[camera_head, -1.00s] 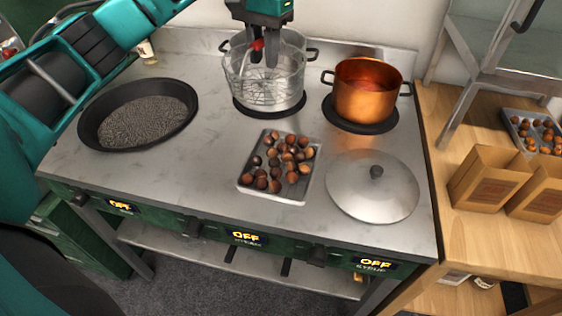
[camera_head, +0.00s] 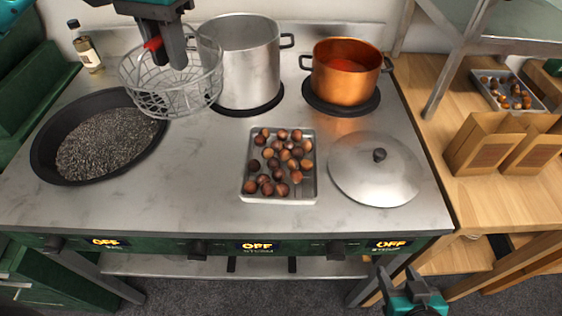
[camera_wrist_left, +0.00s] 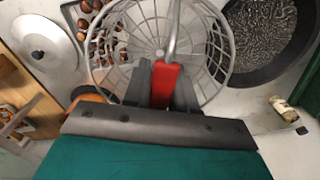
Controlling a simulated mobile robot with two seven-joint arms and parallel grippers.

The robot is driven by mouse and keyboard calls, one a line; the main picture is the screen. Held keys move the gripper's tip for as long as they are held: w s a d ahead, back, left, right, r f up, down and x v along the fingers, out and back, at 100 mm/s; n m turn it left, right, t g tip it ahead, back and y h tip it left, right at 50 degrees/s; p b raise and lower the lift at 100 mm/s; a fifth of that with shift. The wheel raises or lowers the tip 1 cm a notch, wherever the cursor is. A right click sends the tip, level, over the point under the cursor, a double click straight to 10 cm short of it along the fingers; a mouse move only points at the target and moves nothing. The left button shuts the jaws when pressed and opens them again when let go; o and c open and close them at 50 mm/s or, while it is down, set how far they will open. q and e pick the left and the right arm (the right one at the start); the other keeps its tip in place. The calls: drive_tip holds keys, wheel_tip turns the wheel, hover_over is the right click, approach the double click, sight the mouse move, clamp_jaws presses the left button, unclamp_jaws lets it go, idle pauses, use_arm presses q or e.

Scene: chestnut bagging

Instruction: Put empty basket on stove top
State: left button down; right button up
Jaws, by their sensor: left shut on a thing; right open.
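The empty wire basket (camera_head: 170,88) hangs in the air over the back left of the stove top (camera_head: 215,190), between the black pan and the steel pot. My left gripper (camera_head: 166,62) is shut on the basket's handle, whose red grip (camera_head: 153,44) shows between the fingers. In the left wrist view the basket (camera_wrist_left: 160,45) is below the fingers with nothing in it, and the red part sits between them. My right gripper (camera_head: 410,300) shows at the bottom edge in front of the stove; it is open and empty.
A black pan of dark grains (camera_head: 97,135) is at left. A steel pot (camera_head: 246,60) and a copper pot (camera_head: 345,72) stand behind. A chestnut tray (camera_head: 279,190) and a lid (camera_head: 376,172) lie in front. Bare stove top lies left of the tray.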

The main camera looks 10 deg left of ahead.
use_arm(q)
drive_tip(key=shift+s+a, duration=0.25)
drive_tip(key=shift+s, duration=0.05)
use_arm(e)
drive_tip(key=shift+a, duration=0.35)
use_arm(q)
drive_tip(key=shift+f+b, duration=1.7)
drive_tip(key=shift+f, duration=8.25)
use_arm(e)
wheel_tip(320, 180, down, 4)
drive_tip(key=shift+d+r, duration=0.1)
drive_tip(key=shift+r, duration=0.15)
use_arm(q)
drive_tip(key=shift+f, duration=0.2)
drive_tip(key=c, duration=0.9)
unclamp_jaws()
use_arm(e)
drive_tip(key=shift+f, duration=0.2)
use_arm(q)
drive_tip(key=shift+r, duration=0.15)
use_arm(e)
drive_tip(key=shift+r, duration=0.15)
